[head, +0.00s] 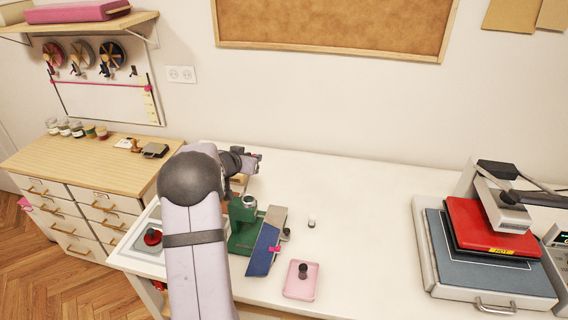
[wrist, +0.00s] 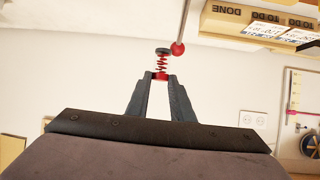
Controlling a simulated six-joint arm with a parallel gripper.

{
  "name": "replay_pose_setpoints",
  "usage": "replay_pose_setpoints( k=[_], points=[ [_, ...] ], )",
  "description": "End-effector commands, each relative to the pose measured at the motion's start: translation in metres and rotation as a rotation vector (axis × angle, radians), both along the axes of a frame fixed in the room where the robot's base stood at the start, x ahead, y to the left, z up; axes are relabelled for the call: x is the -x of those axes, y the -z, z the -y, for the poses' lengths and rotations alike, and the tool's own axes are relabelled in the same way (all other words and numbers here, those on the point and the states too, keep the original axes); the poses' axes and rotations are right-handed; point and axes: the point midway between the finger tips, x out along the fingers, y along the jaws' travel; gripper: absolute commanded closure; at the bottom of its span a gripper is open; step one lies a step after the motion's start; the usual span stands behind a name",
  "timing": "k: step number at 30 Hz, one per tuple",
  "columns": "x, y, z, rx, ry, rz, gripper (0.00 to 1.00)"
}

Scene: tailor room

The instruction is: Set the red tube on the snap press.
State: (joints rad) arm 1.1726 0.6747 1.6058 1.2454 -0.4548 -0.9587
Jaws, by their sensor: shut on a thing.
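My gripper (wrist: 160,80) is shut on the red tube (wrist: 161,62), a small see-through tube with red inside and a dark cap. The tube sticks out past the fingertips in the wrist view. A thin rod with a red ball (wrist: 178,48) shows just beside it; I cannot tell what it belongs to. In the head view my gripper (head: 245,163) is partly hidden by my arm, above the back of the white table, and the tube cannot be made out. A green device (head: 243,222), seemingly the snap press, stands on the table in front of the gripper, partly covered by my arm.
A blue and grey sloped piece (head: 268,242) adjoins the green device. A small capped tube (head: 311,222) and a pink tray (head: 290,291) with a dark item stand to its right. A heat press (head: 488,250) fills the right end. The table (head: 365,220) between is clear.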

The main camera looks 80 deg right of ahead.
Motion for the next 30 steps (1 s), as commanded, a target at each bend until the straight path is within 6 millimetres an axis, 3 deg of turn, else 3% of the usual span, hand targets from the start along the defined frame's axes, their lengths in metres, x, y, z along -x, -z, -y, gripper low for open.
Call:
replay_pose_setpoints(
  k=[1, 7, 14, 18, 30],
  points=[
    [-0.021, -0.014, -0.008, 0.000, -0.031, 0.000, 1.00],
    [-0.068, -0.032, -0.038, 0.000, -0.085, 0.000, 1.00],
    [-0.091, -0.044, -0.075, -0.001, -0.073, -0.002, 1.00],
    [-0.073, -0.036, -0.093, -0.002, 0.009, -0.002, 1.00],
    [-0.006, -0.019, -0.119, 0.001, 0.253, 0.001, 1.00]
  ],
)
